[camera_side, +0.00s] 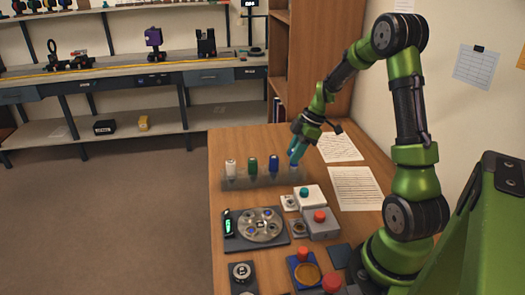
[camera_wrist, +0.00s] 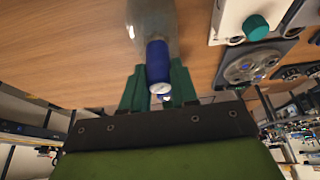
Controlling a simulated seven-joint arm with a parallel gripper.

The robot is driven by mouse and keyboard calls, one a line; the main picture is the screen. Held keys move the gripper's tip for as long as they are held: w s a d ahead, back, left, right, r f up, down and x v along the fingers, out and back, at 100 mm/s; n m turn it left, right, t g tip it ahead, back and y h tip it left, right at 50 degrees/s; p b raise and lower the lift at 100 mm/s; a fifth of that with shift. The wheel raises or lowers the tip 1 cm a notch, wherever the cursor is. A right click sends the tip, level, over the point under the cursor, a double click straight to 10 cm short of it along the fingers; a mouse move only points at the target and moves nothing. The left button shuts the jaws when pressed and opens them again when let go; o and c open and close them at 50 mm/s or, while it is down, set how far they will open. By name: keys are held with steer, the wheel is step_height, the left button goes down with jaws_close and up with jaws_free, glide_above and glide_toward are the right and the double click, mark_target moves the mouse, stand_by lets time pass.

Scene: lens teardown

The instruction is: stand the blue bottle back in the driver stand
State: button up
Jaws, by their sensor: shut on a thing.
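The driver stand (camera_side: 240,184) is a grey, see-through rack near the far left edge of the wooden table. A white-topped driver (camera_side: 230,167), a green one (camera_side: 253,167) and a dark blue one (camera_side: 273,165) stand upright in it. My gripper (camera_side: 296,150) is over the stand's right end, shut on the blue bottle. In the wrist view the blue bottle (camera_wrist: 158,62) lies between the green fingers (camera_wrist: 158,90), its pale end toward me. Grey see-through material shows beyond it. I cannot tell whether its lower end is seated in the stand.
A white box with a teal button (camera_side: 305,194) and a grey box with a red button (camera_side: 320,218) stand in front of the stand's right end. A round metal tray (camera_side: 260,226) lies nearer. Paper sheets (camera_side: 355,188) lie to the right.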

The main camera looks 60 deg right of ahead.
steer(key=shift+f, duration=0.65)
steer(key=shift+f, duration=0.45)
stand_by(0.6)
steer(key=o, duration=1.6)
steer(key=shift+c, duration=0.2)
steer(key=shift+r, duration=3.5)
